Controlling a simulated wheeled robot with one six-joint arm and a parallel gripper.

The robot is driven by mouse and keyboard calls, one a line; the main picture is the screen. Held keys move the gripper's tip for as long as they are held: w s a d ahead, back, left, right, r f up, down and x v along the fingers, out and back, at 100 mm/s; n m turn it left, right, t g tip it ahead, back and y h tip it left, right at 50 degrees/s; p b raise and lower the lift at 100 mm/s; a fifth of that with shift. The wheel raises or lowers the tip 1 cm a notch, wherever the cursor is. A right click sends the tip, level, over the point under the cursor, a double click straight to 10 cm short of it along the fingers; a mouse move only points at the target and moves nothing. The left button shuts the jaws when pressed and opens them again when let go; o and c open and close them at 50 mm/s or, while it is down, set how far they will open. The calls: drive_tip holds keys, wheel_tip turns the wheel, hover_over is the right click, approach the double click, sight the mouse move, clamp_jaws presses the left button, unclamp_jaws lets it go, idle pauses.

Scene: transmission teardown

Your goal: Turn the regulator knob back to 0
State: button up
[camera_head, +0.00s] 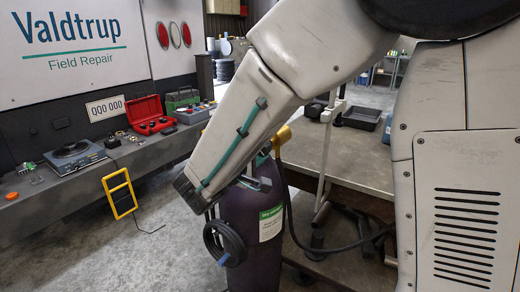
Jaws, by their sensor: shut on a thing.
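A dark purple gas cylinder (252,250) with a green-and-white label (270,222) stands upright on the floor in the middle of the head view. A yellow brass-coloured fitting (281,137), seemingly part of the regulator, shows just right of my arm. My pale arm crosses in front of the cylinder's top and hides most of the regulator, its knob and its scale. A small grey piece at the cylinder's top looks like part of my gripper (256,183). It is shut, seemingly on the regulator knob, but the contact is hidden.
A black coil (225,243) hangs at the cylinder's left side. A black hose (330,248) runs right, beside a workbench (345,160). A left counter (75,190) holds a red case (150,116) and a scale-like device (74,156). A yellow frame (119,194) leans there.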

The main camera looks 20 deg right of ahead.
drive_tip(key=n, duration=0.7)
drive_tip(key=shift+f, duration=0.15)
drive_tip(key=n, duration=0.6)
drive_tip(key=shift+h, duration=0.3)
drive_tip(key=n, duration=0.6)
drive_tip(key=shift+d+n, duration=0.1)
drive_tip(key=shift+n, duration=0.2)
drive_tip(key=n, duration=0.6)
drive_tip(key=shift+n, duration=0.3)
drive_tip(key=o, duration=1)
